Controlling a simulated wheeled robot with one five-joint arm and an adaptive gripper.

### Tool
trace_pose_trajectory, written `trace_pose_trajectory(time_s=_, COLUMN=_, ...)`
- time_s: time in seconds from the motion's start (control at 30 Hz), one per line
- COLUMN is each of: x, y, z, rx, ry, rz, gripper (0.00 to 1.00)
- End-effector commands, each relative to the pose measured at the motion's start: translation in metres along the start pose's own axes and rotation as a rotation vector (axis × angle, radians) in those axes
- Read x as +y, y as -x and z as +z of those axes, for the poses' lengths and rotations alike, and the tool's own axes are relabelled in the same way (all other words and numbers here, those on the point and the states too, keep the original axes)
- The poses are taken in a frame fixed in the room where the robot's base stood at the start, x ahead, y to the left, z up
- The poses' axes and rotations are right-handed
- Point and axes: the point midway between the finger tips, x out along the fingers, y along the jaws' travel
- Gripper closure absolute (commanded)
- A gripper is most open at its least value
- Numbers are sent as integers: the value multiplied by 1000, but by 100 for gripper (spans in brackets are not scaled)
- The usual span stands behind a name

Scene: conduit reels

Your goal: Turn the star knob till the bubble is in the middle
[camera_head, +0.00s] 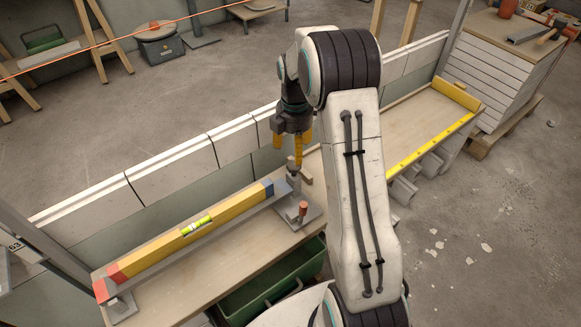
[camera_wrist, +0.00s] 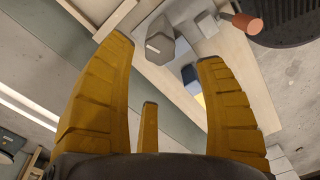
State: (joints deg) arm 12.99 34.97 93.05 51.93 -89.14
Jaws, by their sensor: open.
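A long yellow level (camera_head: 165,249) with a red end and a blue end lies on a grey rail along the workbench. Its lime-green vial (camera_head: 197,226) is small, and I cannot tell exactly where the bubble sits. A dark grey knob (camera_head: 294,171) stands on a metal plate near the blue end; it also shows in the wrist view (camera_wrist: 160,42). My gripper (camera_head: 292,147) points down just above the knob, its yellow fingers spread and empty. In the wrist view the knob is beyond the open fingertips (camera_wrist: 165,55), apart from them.
A green bin (camera_head: 265,287) is below the bench's front edge. A low wall (camera_head: 175,172) runs behind. The bench's right part (camera_head: 405,120) is clear.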

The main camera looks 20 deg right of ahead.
Motion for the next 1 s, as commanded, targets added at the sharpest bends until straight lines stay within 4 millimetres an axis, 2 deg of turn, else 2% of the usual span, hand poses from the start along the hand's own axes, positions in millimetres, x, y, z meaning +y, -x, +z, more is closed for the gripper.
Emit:
trace_pose_trajectory(time_s=0.3, x=0, y=-41, z=0, rx=0, ry=3, rz=-3, gripper=35)
trace_pose_trajectory(time_s=0.5, x=0, y=-60, z=0, rx=0, ry=3, rz=-2, gripper=35)
trace_pose_trajectory(time_s=0.7, x=0, y=-70, z=0, rx=0, ry=2, rz=-1, gripper=35)
trace_pose_trajectory(time_s=1.0, x=0, y=-70, z=0, rx=0, ry=2, rz=-1, gripper=35)
